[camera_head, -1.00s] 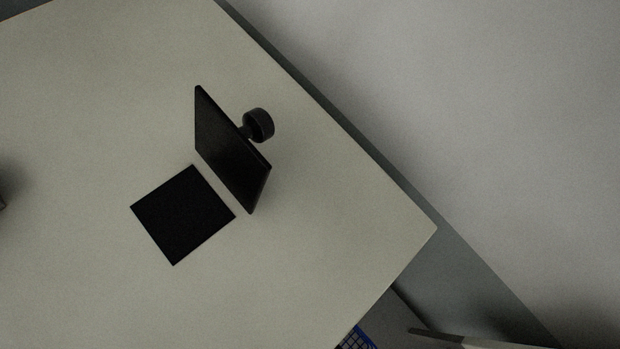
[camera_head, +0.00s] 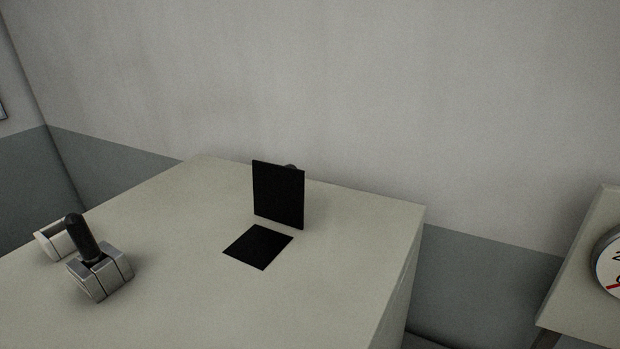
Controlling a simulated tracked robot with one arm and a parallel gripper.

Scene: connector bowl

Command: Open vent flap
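The vent flap (camera_head: 279,194) is a thin black square plate. It stands upright on the top of a pale cabinet (camera_head: 180,215), at the back edge of a black square opening (camera_head: 258,247). The opening is uncovered. A dark round knob (camera_head: 291,167) shows just above the flap's top edge, mostly hidden behind it. My gripper is not in view, so nothing shows of its fingers or of any contact with the flap.
A metal lever block with a black handle (camera_head: 82,238) stands on the cabinet top at the left. A round dial (camera_head: 611,262) is on another pale unit at the right edge. A wall is behind. The cabinet top around the opening is clear.

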